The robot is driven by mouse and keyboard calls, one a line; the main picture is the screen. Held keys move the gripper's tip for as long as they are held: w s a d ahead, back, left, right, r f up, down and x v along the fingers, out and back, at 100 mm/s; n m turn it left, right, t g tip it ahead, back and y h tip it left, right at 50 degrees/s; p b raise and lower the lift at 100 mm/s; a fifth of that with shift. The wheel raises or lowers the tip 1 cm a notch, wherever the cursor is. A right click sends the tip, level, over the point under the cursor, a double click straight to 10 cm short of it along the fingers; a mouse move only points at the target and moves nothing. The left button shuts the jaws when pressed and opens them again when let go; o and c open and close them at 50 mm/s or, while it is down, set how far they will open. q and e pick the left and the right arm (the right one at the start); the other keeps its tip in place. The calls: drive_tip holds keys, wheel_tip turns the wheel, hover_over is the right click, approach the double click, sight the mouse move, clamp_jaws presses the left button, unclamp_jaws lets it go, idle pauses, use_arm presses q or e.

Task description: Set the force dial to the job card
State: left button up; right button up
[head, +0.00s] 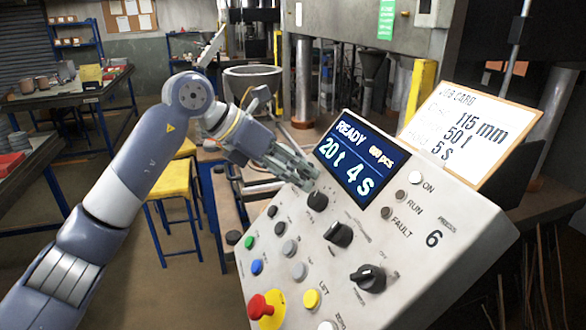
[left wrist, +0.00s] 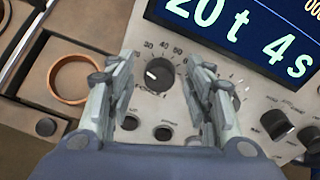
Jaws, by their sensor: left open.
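The force dial (head: 317,201) is a black knob on the sloped control panel (head: 420,262). In the left wrist view the force dial (left wrist: 158,75) has a white pointer mark toward the upper left, inside a printed number scale. My left gripper (head: 302,174) is open just above the dial; in the left wrist view its fingers (left wrist: 160,68) stand on either side of the knob, and I cannot tell whether they touch it. The display (head: 356,160) reads READY, 20 t, 4 s. The job card (head: 470,135) reads 115 mm, 50 t, 5 s. My right gripper is out of view.
Two more black knobs, the middle one (head: 338,234) and the lower one (head: 368,278), sit down the panel. A red emergency button (head: 262,306) and several coloured buttons are at its left.

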use_arm(q)
drive_tip(key=shift+c, duration=0.4)
drive_tip(key=c, duration=1)
drive_tip(key=shift+o, duration=0.2)
